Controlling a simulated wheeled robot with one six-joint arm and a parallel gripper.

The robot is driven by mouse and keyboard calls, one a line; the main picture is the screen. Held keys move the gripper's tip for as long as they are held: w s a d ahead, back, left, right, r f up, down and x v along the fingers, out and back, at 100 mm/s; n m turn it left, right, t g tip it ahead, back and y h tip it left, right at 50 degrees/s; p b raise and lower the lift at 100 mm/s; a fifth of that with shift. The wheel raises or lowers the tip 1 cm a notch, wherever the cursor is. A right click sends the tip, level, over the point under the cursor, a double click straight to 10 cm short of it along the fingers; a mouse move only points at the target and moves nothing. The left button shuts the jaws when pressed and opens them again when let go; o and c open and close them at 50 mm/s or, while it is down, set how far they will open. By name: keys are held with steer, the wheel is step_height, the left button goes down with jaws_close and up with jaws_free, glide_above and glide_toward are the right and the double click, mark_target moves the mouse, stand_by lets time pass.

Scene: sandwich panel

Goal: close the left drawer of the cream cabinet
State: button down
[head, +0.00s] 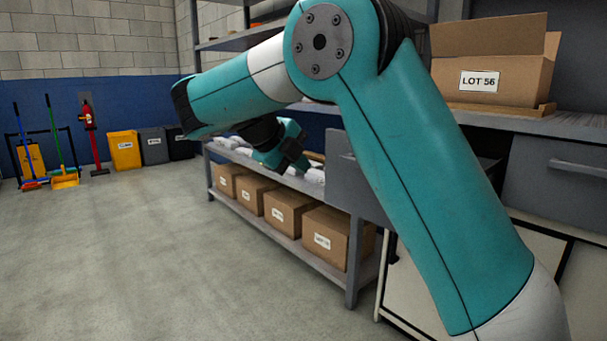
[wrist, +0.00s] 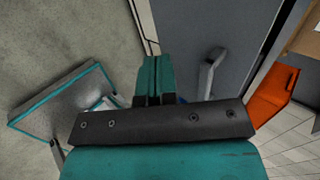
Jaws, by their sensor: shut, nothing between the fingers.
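The left drawer (head: 352,172) of the cream cabinet is a grey box standing out from the cabinet front in the head view, partly hidden by my arm. In the wrist view a grey front panel (wrist: 195,28) with a grey bar handle (wrist: 210,72) lies just beyond my gripper; it looks like this drawer's front. The cream cabinet (head: 415,295) has cream lower doors. My gripper (head: 290,155) is left of the open drawer in the head view. Its teal fingers (wrist: 153,78) are shut and empty, left of the handle in the wrist view. I cannot tell whether they touch the panel.
The right drawer (head: 560,172) sits flush in the cabinet. A carton marked LOT 56 (head: 495,65) stands on the worktop. A grey shelf bench (head: 283,238) with several cartons runs behind my gripper. An orange object (wrist: 275,97) is at right.

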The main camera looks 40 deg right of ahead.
mark_target(338, 183)
steer(key=b+x, duration=0.1)
steer(key=x, duration=0.2)
steer(key=b+x, duration=0.1)
steer(key=x, duration=0.2)
steer(key=d+r+b+x, duration=0.1)
steer(key=x, duration=0.2)
steer(key=shift+w+d, duration=0.1)
steer(key=shift+d, duration=0.1)
steer(key=shift+w+d, duration=0.1)
steer(key=shift+d, duration=0.55)
steer(key=shift+d, duration=0.1)
